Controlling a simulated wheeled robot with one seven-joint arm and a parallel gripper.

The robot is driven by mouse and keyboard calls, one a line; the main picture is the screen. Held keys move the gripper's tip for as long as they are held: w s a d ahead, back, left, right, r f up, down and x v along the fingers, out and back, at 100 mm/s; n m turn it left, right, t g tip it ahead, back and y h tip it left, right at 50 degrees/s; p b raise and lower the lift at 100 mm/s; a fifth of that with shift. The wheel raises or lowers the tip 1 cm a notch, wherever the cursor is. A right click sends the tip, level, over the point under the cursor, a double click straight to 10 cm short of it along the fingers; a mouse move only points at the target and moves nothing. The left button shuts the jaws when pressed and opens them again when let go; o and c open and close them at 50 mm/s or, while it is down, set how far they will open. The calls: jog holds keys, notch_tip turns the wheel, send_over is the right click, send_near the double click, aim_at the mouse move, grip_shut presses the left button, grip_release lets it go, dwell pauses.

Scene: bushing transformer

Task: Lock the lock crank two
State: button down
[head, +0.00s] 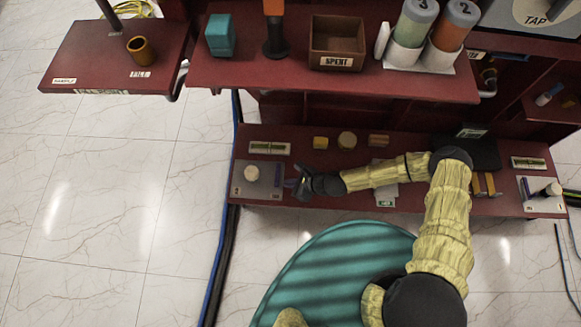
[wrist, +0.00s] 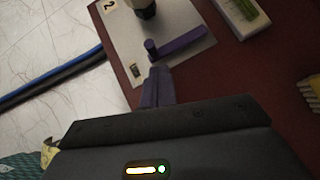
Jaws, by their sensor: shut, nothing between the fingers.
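Lock crank two is a purple lever (wrist: 182,43) on a grey plate (wrist: 190,20) marked "2" in the wrist view. A short upright purple post stands at the lever's left end, and the bar slants up to the right. In the head view the plate (head: 240,192) lies at the left end of the lower red shelf, with the purple lever (head: 277,177) at its right side. A pale round-topped knob (head: 251,173) stands on the plate. My gripper (wrist: 157,72) is shut and empty, its fingertips just below the post. Whether they touch it I cannot tell. In the head view my gripper (head: 293,184) is right of the plate.
A similar plate (head: 531,203) with a crank lies at the shelf's right end. The upper red shelf (head: 300,80) overhangs the back. Blue and black cables (wrist: 50,82) run along the floor beside the left edge.

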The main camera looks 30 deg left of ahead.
jog(key=shift+w+a, duration=0.1)
jog(key=shift+w, duration=0.4)
jog(key=d, duration=0.2)
jog(key=s+d+p, duration=0.1)
jog(key=shift+d+r, duration=0.15)
jog(key=shift+d, duration=0.25)
jog(key=s+d+r+p, duration=0.2)
jog(key=d+r+p, duration=0.2)
jog(key=d+r, duration=0.2)
jog(key=shift+d+r, duration=0.4)
jog(key=shift+d, duration=0.05)
